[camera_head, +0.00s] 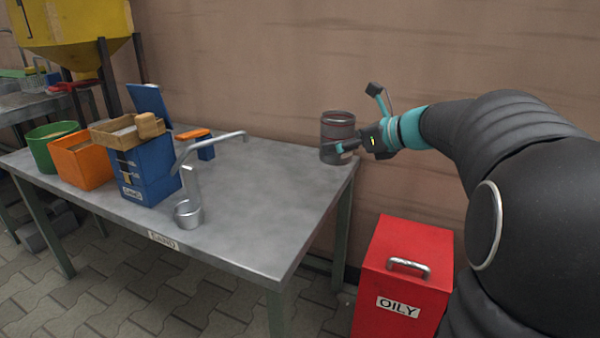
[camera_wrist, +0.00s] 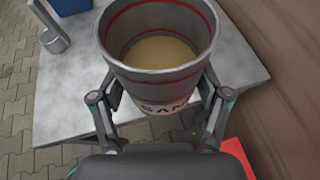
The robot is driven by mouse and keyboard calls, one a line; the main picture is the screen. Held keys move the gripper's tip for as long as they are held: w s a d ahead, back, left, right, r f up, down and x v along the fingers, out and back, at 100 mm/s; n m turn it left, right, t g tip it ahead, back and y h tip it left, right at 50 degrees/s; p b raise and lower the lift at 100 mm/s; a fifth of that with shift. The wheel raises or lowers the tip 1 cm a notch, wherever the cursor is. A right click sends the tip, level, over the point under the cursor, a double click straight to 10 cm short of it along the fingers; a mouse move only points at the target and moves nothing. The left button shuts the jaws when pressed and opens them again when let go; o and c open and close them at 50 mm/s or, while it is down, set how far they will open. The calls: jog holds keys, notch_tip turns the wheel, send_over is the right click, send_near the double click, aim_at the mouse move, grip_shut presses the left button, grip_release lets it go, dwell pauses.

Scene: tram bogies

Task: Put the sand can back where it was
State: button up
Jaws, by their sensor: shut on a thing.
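The sand can (camera_head: 338,130) is a grey metal can with red bands, at the back right corner of the table (camera_head: 250,225). My gripper (camera_head: 352,147) is shut on it from the right. In the wrist view the can (camera_wrist: 160,75) is upright between the two fingers of my gripper (camera_wrist: 160,105). Sand lies low inside it, and a partly hidden label reads "SAN". I cannot tell whether its base touches the table top.
A blue box (camera_head: 150,170) with a wooden tray on it, an orange bin (camera_head: 82,162), a green bucket (camera_head: 50,148) and a metal ladle (camera_head: 188,213) stand on the table's left half. A red OILY bin (camera_head: 402,270) stands below right. The table's right half is mostly clear.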

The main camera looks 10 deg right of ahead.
jog(key=x, duration=0.4)
jog(key=f+x, duration=0.1)
jog(key=x, duration=0.3)
jog(key=d+x, duration=0.1)
jog(key=x, duration=0.4)
jog(key=shift+d+f+b, duration=0.1)
jog(key=shift+f+b, duration=0.05)
jog(key=shift+b, duration=0.25)
jog(key=shift+f+b, duration=0.45)
jog(key=shift+f, duration=1.55)
jog(key=shift+f, duration=0.25)
jog(key=o, duration=1.7)
jog(key=shift+o, duration=0.2)
jog(key=shift+r, duration=0.15)
